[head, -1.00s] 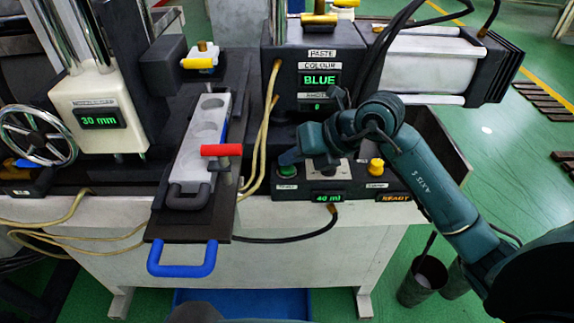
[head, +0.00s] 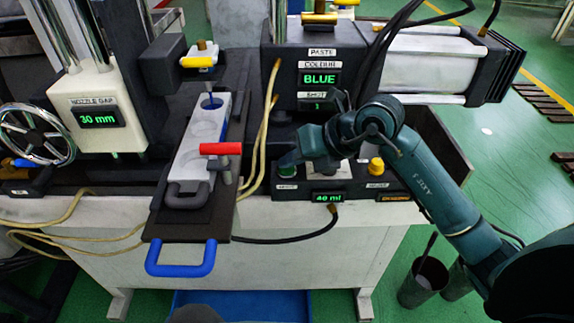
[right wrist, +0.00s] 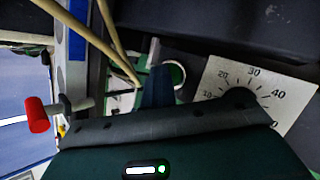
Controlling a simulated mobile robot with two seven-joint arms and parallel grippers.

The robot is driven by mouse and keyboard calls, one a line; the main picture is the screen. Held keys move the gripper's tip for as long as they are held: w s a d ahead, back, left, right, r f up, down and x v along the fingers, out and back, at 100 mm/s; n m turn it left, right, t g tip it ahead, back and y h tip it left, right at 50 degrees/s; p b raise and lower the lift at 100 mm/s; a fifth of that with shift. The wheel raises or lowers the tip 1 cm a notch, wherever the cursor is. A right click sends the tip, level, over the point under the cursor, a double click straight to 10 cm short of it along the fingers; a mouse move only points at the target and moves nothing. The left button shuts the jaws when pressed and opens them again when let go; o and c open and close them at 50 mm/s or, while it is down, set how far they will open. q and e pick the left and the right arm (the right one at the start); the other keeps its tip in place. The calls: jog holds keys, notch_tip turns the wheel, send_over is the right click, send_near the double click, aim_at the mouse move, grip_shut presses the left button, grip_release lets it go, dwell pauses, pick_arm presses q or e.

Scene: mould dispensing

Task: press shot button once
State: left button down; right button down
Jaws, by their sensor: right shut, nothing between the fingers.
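The green shot button (head: 287,174) is at the left end of the control panel (head: 330,184). It also shows in the right wrist view (right wrist: 179,74), partly hidden behind my finger. My right gripper (head: 288,160) is shut and empty, its tip at the top of the button; it appears to touch it. The counter display (head: 318,106) reads 1, under the colour display reading BLUE (head: 319,79). My left gripper is out of view.
A yellow button (head: 376,166) and a dial (right wrist: 250,95) share the panel, which shows 40 ml. A red-handled clamp (head: 221,149) stands beside the mould. Pale hoses (head: 266,135) run left of the panel. Dark cups (head: 424,280) stand on the floor at right.

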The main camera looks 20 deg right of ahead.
aim_at(292, 171)
jog(key=shift+f, duration=0.1)
jog(key=shift+r+p, duration=0.3)
notch_tip(292, 171, up, 6)
jog(key=p, duration=0.5)
jog(key=shift+r, duration=0.1)
dwell(0.8)
